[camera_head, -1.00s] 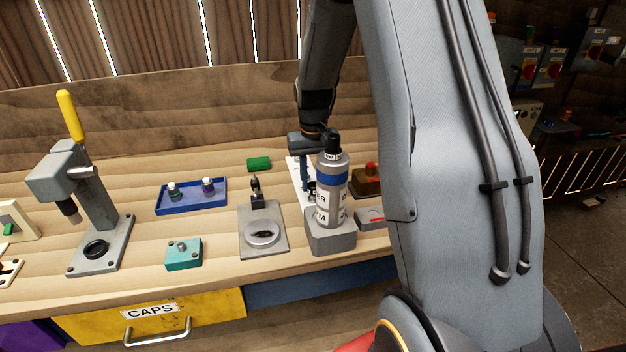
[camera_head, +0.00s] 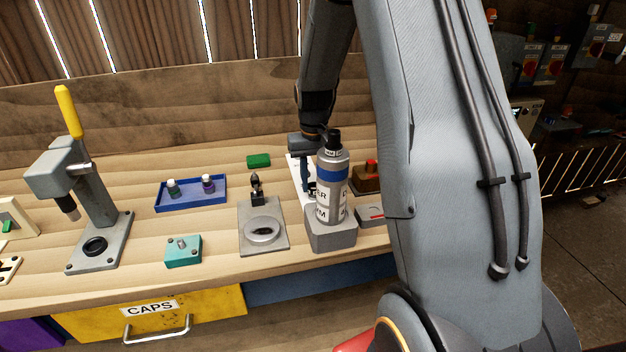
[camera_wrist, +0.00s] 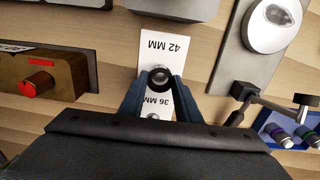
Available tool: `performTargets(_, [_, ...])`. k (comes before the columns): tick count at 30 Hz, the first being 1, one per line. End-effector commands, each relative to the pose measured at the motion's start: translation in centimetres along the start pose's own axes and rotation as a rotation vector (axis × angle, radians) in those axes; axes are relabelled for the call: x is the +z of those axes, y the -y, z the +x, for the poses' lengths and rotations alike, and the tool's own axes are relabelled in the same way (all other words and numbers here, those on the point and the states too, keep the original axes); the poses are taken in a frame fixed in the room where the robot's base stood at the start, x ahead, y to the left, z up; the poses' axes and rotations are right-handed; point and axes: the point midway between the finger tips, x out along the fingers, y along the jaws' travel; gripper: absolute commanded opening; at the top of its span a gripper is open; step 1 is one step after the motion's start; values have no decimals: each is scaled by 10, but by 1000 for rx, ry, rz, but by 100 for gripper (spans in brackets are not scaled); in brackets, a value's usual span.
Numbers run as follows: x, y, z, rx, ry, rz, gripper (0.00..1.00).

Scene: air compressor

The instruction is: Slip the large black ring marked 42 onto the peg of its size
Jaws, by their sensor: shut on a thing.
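My gripper (camera_wrist: 160,83) is shut on the black ring (camera_wrist: 158,72), which sits between its fingertips in the wrist view. A grey round shape shows through the ring's hole; I cannot tell whether the ring is around a peg or only above it. Under it lies a white board (camera_wrist: 170,45) with the labels 42 MM and 36 MM. A small grey peg top (camera_wrist: 153,116) shows by the 36 MM label. In the head view my gripper (camera_head: 309,188) points down over the white board (camera_head: 294,172), partly hidden by the spray can.
The spray can (camera_head: 333,190) stands in a grey block in front of my gripper. A brown box with a red knob (camera_head: 371,168) is to the right. A grey plate with a round dish (camera_head: 264,232) and a blue tray (camera_head: 190,203) are to the left.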

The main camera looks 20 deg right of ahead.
Motion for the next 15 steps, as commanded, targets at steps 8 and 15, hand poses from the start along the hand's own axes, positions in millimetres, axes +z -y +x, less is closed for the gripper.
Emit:
performTargets(8, [0,0,7,0,1,0,9])
performTargets(15, [0,0,12,0,0,0,9])
